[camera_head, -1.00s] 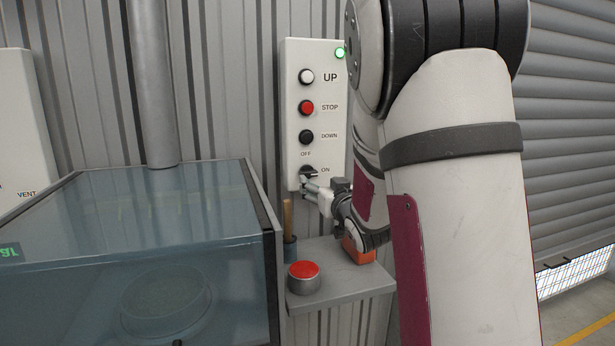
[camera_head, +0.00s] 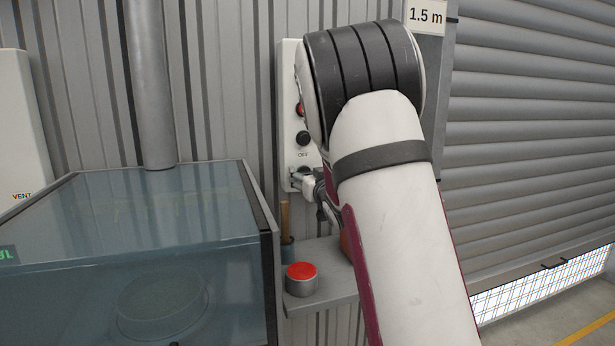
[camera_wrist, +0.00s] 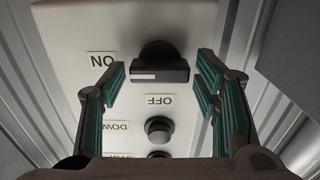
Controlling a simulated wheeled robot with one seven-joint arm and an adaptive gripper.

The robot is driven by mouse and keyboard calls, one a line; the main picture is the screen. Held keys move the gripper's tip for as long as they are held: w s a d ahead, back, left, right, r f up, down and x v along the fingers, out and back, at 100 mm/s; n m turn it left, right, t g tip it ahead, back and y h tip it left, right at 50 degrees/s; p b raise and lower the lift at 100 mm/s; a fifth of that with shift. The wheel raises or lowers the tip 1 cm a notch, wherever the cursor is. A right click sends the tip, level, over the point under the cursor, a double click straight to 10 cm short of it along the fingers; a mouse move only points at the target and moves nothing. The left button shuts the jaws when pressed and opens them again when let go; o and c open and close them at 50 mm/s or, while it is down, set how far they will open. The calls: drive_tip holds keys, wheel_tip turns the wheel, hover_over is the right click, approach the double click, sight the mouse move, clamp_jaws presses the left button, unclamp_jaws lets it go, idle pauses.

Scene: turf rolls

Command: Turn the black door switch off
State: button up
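The black door switch (camera_wrist: 160,68) is a rotary knob on a pale control panel, with its bar lying crosswise in the wrist view. A white mark shows on the bar's left part, the side of the ON label (camera_wrist: 103,60). The OFF label (camera_wrist: 159,100) is below the knob in this upside-down view. My gripper (camera_wrist: 163,85) is open, with one finger on each side of the knob and a visible gap at each side. In the head view my gripper (camera_head: 304,184) is at the lower panel, and the switch is mostly hidden behind it.
The control panel (camera_head: 287,130) also carries push buttons, including a black one (camera_wrist: 159,129), partly hidden by my arm. Below is a grey shelf (camera_head: 330,285) with a red button (camera_head: 301,271). A glass-topped box (camera_head: 130,210) stands left; a roller door (camera_head: 530,130) is right.

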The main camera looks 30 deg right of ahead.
drive_tip(key=c, duration=0.7)
drive_tip(key=shift+n+b, duration=0.4)
drive_tip(key=shift+b, duration=0.05)
drive_tip(key=n+b, duration=0.5)
drive_tip(key=b, duration=0.1)
drive_tip(key=n+b, duration=1.2)
drive_tip(key=shift+a+f, duration=0.2)
drive_tip(key=shift+f, duration=0.15)
drive_tip(key=shift+r+b, duration=0.1)
drive_tip(key=shift+b, duration=0.3)
